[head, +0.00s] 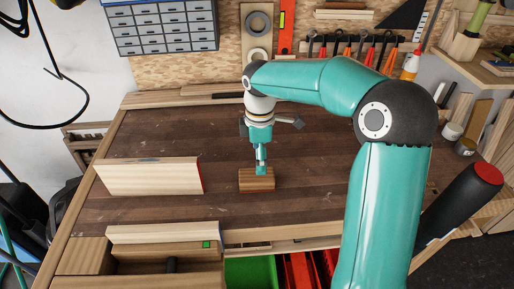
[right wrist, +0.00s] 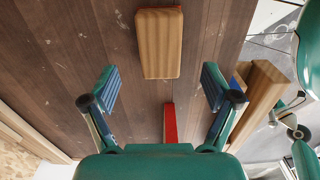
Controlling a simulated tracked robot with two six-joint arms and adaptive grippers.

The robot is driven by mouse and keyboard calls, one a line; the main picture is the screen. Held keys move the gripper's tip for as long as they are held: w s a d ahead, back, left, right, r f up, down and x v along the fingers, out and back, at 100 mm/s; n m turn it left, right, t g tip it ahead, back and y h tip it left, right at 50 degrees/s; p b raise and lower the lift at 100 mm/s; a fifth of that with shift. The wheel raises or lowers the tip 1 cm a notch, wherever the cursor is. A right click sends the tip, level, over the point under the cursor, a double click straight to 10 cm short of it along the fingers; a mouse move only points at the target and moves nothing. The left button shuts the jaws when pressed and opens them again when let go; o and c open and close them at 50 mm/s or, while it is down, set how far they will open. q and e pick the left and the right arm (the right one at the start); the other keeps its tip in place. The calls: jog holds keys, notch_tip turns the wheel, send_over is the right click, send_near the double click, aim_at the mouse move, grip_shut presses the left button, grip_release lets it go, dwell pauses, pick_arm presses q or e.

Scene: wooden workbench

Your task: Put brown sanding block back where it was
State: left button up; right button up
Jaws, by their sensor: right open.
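The brown sanding block (head: 257,181) is a wood-coloured block with a red lower edge, lying flat on the dark benchtop near its front middle. It also shows in the right wrist view (right wrist: 159,43), beyond the fingertips and roughly midway between them. My right gripper (head: 261,167) points down at the block, its tips overlapping the block's back part in the head view. In the right wrist view (right wrist: 156,88) its two fingers are wide apart with nothing between them. I cannot tell how high the tips are above the block. My left gripper is out of view.
A pale board (head: 148,177) with a red end stands left of the block. A red strip (right wrist: 170,123) shows in the wrist view. Another pale board (head: 160,232) lies along the front edge, above a drawer and green bin (head: 250,272). The benchtop behind the block is clear.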

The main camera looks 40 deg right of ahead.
jog(key=shift+r, duration=1.65)
jog(key=shift+f, duration=0.1)
